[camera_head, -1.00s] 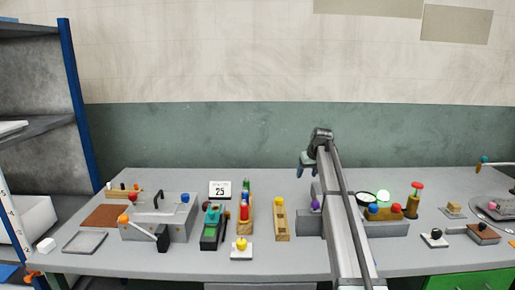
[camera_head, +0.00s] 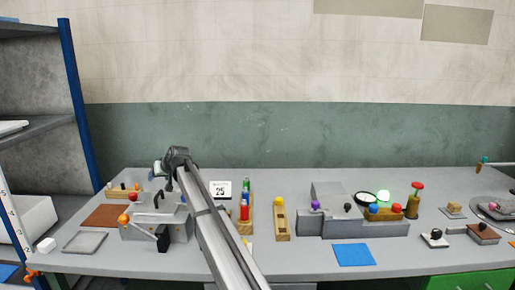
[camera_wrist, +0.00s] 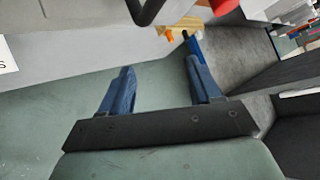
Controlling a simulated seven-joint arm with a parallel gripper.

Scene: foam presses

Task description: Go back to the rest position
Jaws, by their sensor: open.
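My gripper (camera_wrist: 158,90) shows in the wrist view with its two blue-grey fingers apart and nothing between them. In the head view my arm reaches from the bottom middle up to the left, and its end is above the back of the grey press (camera_head: 178,222) at the left. The fingers are small and partly hidden there. The press has a black handle (camera_head: 160,196) on top, a blue knob and an orange-tipped lever. In the wrist view a dark curved bar (camera_wrist: 146,10) is at the top edge, beyond the fingers.
A second grey press (camera_head: 330,203) stands right of centre, with a blue sheet (camera_head: 354,255) before it. A shelf with a blue post (camera_head: 80,105) stands at the left.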

